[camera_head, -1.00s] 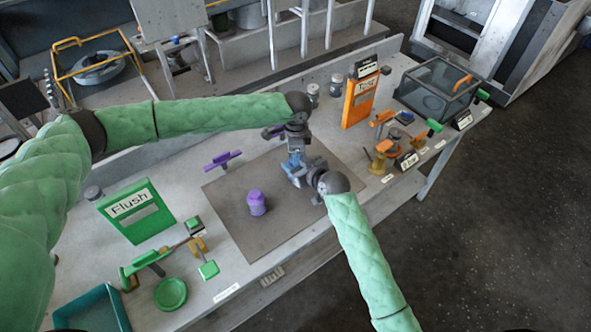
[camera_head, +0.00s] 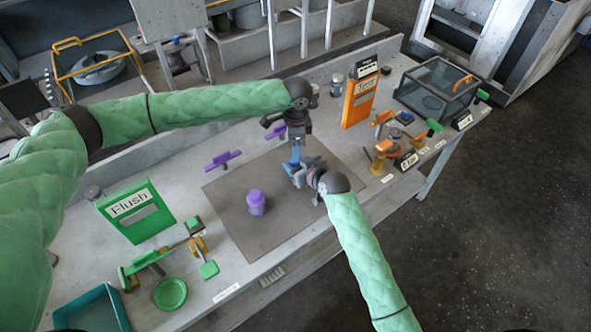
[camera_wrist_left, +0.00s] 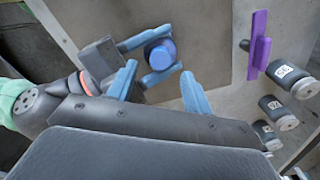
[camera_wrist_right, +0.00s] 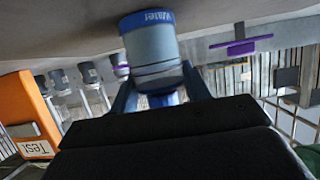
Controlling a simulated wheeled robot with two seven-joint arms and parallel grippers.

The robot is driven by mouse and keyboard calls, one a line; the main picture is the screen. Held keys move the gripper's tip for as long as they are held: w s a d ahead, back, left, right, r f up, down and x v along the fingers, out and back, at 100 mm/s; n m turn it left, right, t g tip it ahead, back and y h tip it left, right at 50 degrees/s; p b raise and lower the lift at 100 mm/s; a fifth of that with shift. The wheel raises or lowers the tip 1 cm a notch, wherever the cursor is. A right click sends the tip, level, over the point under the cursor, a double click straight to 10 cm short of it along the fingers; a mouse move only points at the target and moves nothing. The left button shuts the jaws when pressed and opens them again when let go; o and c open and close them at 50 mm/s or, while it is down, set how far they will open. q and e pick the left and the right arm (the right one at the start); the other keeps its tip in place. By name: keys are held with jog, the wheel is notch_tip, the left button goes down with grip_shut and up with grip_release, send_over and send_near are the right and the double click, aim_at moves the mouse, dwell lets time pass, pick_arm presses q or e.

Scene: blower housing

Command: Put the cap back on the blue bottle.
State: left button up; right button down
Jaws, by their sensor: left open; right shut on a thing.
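My right gripper (camera_head: 297,174) is shut around the blue bottle (camera_wrist_right: 152,55), low over the grey mat (camera_head: 233,203). The right wrist view shows the bottle's pale blue body and a dark blue band reading "Water". My left gripper (camera_head: 296,150) is above the bottle, its two blue fingers (camera_wrist_left: 160,88) spread apart and empty. In the left wrist view a round blue cap-like top (camera_wrist_left: 160,53) shows between the right gripper's fingers, just beyond the left fingertips. I cannot tell how firmly it is seated. In the head view the grippers mostly hide the bottle.
A purple jar (camera_head: 257,202) stands on the mat, and a purple handle (camera_head: 222,160) lies behind it. A green Flush board (camera_head: 137,210) stands at left, an orange Test board (camera_head: 360,101) at back right. Grey-capped jars (camera_wrist_left: 277,112) stand near the rear edge. The mat's front is clear.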

pick_arm(q)
jog(key=shift+w+r, duration=0.1)
jog(key=shift+c, duration=1.3)
jog(key=r, duration=0.1)
jog(key=w+r, duration=0.1)
jog(key=shift+w+a+r, duration=0.15)
jog(key=shift+r, duration=0.2)
jog(key=shift+r+n, duration=0.3)
jog(key=s+n, duration=0.1)
jog(key=n, duration=0.1)
jog(key=shift+s+n, duration=0.1)
jog(key=shift+n, duration=0.3)
jog(key=shift+s+n, duration=0.1)
jog(key=shift+n, duration=1.5)
jog(key=shift+f, duration=4)
